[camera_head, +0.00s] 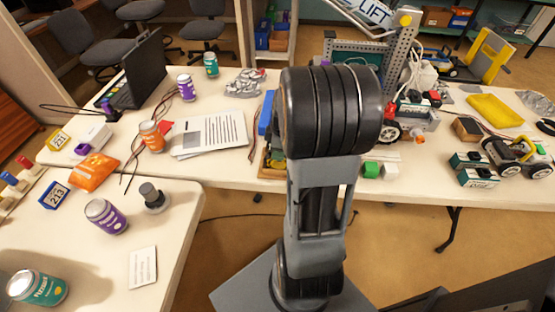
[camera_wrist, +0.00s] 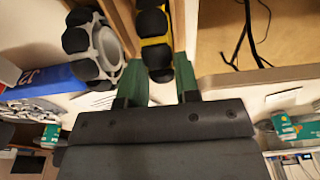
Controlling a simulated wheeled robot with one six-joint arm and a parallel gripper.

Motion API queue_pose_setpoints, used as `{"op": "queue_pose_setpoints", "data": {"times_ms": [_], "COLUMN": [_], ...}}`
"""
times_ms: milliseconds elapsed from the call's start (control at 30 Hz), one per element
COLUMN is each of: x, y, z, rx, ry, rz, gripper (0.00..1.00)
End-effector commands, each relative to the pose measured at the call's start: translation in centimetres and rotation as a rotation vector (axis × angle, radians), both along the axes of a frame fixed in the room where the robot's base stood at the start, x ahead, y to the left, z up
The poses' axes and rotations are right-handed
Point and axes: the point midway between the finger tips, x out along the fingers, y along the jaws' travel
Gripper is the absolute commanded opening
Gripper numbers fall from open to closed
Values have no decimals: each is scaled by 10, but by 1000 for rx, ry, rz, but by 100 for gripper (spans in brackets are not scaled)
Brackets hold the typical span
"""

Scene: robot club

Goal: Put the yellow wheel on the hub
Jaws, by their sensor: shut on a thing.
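The yellow wheel (camera_wrist: 156,58), with black rollers around its rim, is seen edge-on in the wrist view. My gripper (camera_wrist: 160,82) has its green fingers on either side of the wheel and is shut on it. In the head view my own arm hides the gripper and the wheel. A grey wheel with black rollers (camera_wrist: 106,47) is just left of the held wheel, apart from the fingers. I cannot pick out the hub with certainty in either view.
A blue piece (camera_wrist: 48,79) is left in the wrist view. Papers (camera_head: 212,133) lie left of my arm.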

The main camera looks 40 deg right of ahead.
Motion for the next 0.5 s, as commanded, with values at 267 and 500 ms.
{"op": "queue_pose_setpoints", "data": {"times_ms": [267,500], "x": [0,0], "y": [0,0], "z": [5,15], "rx": [-1,-1], "ry": [-1,-1], "rz": [0,0], "gripper": [7,7]}}
